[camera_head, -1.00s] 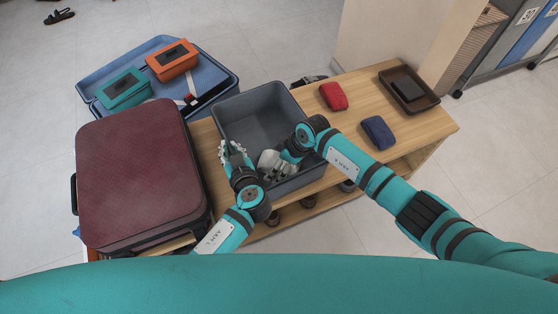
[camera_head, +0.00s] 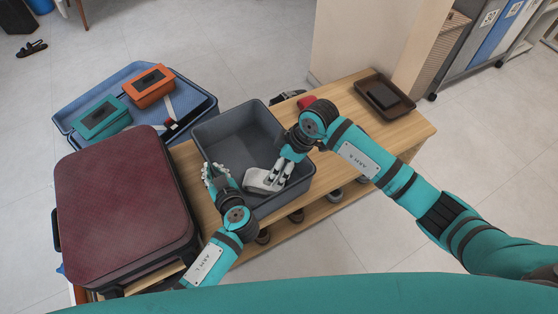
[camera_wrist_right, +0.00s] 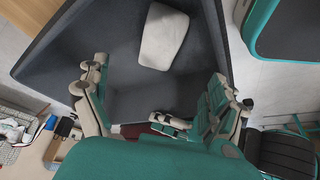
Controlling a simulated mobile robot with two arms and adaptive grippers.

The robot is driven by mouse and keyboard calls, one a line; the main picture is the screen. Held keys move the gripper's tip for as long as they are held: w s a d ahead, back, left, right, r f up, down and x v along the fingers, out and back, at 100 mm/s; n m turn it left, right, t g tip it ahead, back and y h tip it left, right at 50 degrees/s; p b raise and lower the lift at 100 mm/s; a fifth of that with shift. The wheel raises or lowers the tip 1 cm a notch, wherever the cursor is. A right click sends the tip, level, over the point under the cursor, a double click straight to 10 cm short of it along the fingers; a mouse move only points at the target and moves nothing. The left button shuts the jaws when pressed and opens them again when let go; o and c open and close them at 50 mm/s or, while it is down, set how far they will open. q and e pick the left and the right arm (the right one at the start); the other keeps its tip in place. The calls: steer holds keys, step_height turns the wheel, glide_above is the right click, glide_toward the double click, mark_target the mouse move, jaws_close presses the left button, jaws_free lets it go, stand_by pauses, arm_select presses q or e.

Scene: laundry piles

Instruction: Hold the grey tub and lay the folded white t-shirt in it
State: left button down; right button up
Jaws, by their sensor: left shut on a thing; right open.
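The grey tub (camera_head: 227,125) stands on the wooden bench, right of the maroon suitcase. The folded white t-shirt (camera_wrist_right: 163,38) lies inside the tub in the right wrist view, apart from the fingers. In the head view it shows as a pale patch (camera_head: 257,182) low in the tub, partly covered by my right gripper (camera_head: 280,173). That gripper is inside the tub, and its fingers are spread and empty in the wrist view (camera_wrist_right: 152,108). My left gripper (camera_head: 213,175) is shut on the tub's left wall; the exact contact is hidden.
The maroon suitcase (camera_head: 125,195) stands close left of my left arm. An open blue suitcase (camera_head: 72,118) holds a teal box (camera_head: 102,118) and an orange box (camera_head: 150,86). A brown tray (camera_head: 384,96) and a partly hidden red item (camera_head: 306,102) are on the bench (camera_head: 412,130).

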arm_select(q)
steer(key=c, duration=1.4)
jaws_free()
steer(key=shift+o, duration=0.2)
steer(key=v, duration=1.2)
steer(key=shift+d+f, duration=0.1)
